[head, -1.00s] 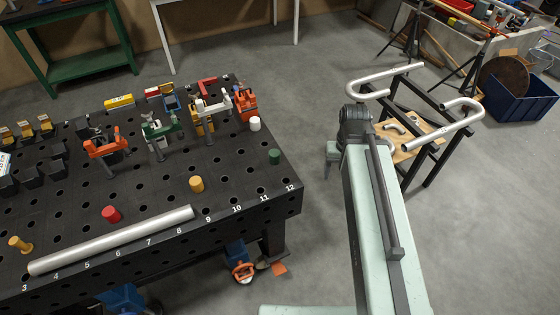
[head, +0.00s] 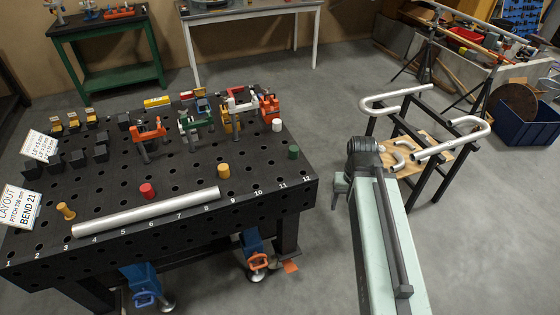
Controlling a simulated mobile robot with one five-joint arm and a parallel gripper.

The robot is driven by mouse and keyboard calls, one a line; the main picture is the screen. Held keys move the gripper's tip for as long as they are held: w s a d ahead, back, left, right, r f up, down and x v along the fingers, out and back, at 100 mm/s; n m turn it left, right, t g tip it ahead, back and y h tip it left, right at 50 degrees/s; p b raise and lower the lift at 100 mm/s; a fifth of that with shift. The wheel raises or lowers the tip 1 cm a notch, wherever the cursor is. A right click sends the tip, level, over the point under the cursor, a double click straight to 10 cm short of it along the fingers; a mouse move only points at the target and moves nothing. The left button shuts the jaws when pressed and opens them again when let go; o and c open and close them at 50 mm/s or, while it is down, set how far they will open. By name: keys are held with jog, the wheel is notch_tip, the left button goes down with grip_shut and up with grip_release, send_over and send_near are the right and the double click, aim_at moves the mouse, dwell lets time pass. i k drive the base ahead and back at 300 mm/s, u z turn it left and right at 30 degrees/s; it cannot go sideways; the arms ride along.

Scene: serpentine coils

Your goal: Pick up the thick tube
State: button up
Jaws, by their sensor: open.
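A straight silver tube (head: 147,211), the thick one, lies along the front edge of the black perforated table (head: 110,252), behind the printed numbers. My gripper (head: 340,193) shows only in part, below the dark wrist joint at the far end of my arm. It is right of the table's right edge, apart from the tube, with nothing visible held in it. Its fingertips are mostly hidden.
Clamps (head: 195,122) stand farther back. A black rack (head: 440,178) with bent tubes (head: 450,140) stands right of my arm. Grey floor is clear between.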

aim_at(79, 230)
jog(key=u, duration=0.7)
jog(key=i, duration=0.95)
jog(key=u, duration=0.05)
jog(key=k, duration=0.45)
jog(key=u, duration=2.25)
jog(key=k, duration=0.7)
jog(key=z, duration=0.9)
jog(key=i, duration=0.8)
jog(key=z, duration=0.05)
